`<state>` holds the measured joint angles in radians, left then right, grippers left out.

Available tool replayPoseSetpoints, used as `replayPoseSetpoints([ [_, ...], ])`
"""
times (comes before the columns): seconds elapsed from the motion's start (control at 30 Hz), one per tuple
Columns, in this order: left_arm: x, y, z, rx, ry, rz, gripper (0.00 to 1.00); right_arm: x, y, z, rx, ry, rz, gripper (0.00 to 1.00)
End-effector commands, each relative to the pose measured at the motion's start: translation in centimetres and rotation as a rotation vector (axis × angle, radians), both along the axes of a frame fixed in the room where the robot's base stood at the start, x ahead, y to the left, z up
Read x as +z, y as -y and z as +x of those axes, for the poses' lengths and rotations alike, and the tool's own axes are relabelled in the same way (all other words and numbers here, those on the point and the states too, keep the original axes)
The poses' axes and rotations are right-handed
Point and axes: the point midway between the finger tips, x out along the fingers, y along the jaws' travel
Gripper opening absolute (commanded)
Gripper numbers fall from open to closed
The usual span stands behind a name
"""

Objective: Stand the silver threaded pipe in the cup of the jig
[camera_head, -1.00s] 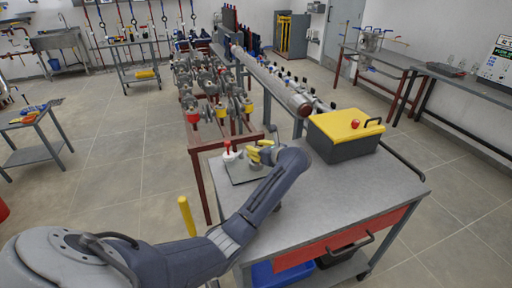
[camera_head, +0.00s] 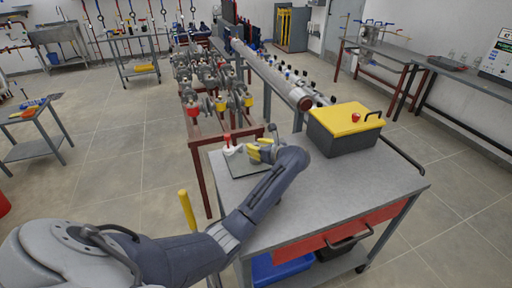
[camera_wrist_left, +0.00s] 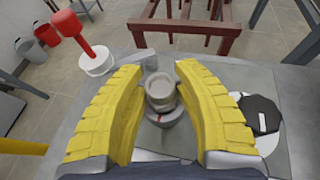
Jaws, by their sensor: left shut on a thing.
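The silver threaded pipe (camera_wrist_left: 163,78) shows as a short grey cylinder between my left gripper's two yellow fingers in the left wrist view. My left gripper (camera_head: 259,150) is shut on it, over the flat plate of the jig (camera_head: 238,166) on the near workbench. The rounded grey cup (camera_wrist_left: 166,116) with a red mark shows right at the pipe; I cannot tell whether the pipe is seated in it. The fingers hide the pipe in the head view. My right gripper is not in view.
A red-handled piece with a white base (camera_wrist_left: 97,62) stands beside the fingers. A black many-sided piece (camera_wrist_left: 261,115) lies at the right. A yellow-lidded box (camera_head: 349,121) stands on the bench's back right. The bench top (camera_head: 345,178) is clear in front of it.

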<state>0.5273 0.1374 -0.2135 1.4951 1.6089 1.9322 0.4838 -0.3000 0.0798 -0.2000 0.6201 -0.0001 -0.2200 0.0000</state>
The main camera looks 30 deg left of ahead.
Motion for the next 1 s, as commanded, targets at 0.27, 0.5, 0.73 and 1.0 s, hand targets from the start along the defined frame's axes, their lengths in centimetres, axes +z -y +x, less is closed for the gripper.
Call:
replayPoseSetpoints([
  [0.27,0.02,0.01,0.01,0.0,0.0,0.0,0.0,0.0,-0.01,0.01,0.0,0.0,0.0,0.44],
  [0.5,-0.13,0.0,0.01,0.0,-0.001,0.0,0.0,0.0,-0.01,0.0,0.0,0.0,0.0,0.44],
  [0.73,-0.35,0.0,0.02,0.0,0.0,0.001,0.0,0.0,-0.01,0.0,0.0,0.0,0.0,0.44],
  [1.0,-0.62,0.0,0.01,0.0,0.0,0.001,0.0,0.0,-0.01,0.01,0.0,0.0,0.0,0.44],
])
